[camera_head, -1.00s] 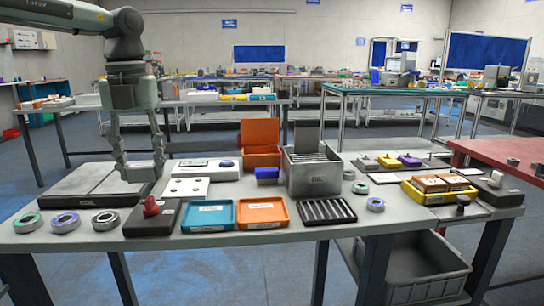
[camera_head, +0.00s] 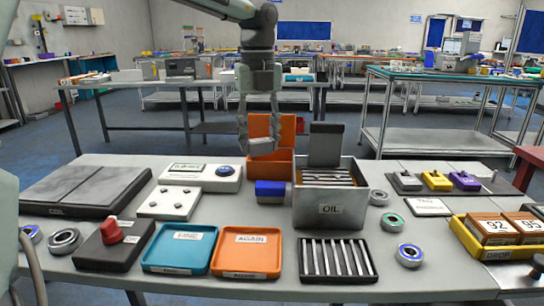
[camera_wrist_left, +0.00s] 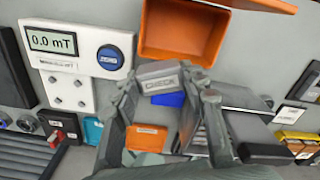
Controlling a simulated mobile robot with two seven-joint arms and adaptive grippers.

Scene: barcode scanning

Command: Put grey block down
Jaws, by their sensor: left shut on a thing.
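My left gripper (camera_head: 258,146) is shut on a small grey block (camera_wrist_left: 160,74). The block carries a printed label, which seems to read "CHECK" in the left wrist view. The gripper points down and holds the block near the open orange bin (camera_head: 284,166) at the back of the table. In the wrist view the bin (camera_wrist_left: 183,50) lies just beyond the block, and a gap between block and table cannot be measured. My right gripper is not in view.
A grey OIL container (camera_head: 330,208) with a raised lid and a blue block (camera_head: 270,191) stand close by. A white meter (camera_head: 201,176) is to the left. Teal (camera_head: 179,249) and orange (camera_head: 247,251) trays and a slotted black rack (camera_head: 338,261) lie in front.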

